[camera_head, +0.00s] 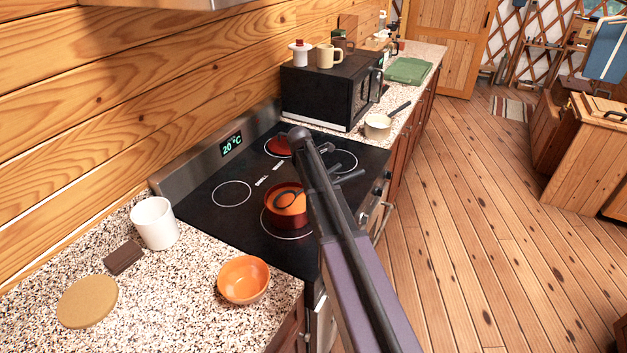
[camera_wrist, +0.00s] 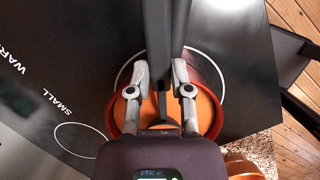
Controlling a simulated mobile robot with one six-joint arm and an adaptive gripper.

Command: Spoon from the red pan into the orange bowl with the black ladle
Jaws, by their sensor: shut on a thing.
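The red pan (camera_head: 290,222) stands on the black cooktop with orange contents inside; its rim also shows in the wrist view (camera_wrist: 217,82). The black ladle (camera_head: 289,200) has its dark head in the pan, over or in the orange contents; how deep it sits is unclear. My gripper (camera_wrist: 161,92) is above the pan, shut on the ladle's dark handle (camera_wrist: 160,50). In the head view my arm hides most of the grip. The orange bowl (camera_head: 244,280) stands upright on the speckled counter, nearer than the pan; part of it shows in the wrist view (camera_wrist: 243,166).
A white mug (camera_head: 154,223), a brown block (camera_head: 124,257) and a round tan board (camera_head: 88,302) lie left of the bowl. A black microwave (camera_head: 325,92) and a pale saucepan (camera_head: 377,127) stand beyond the cooktop.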

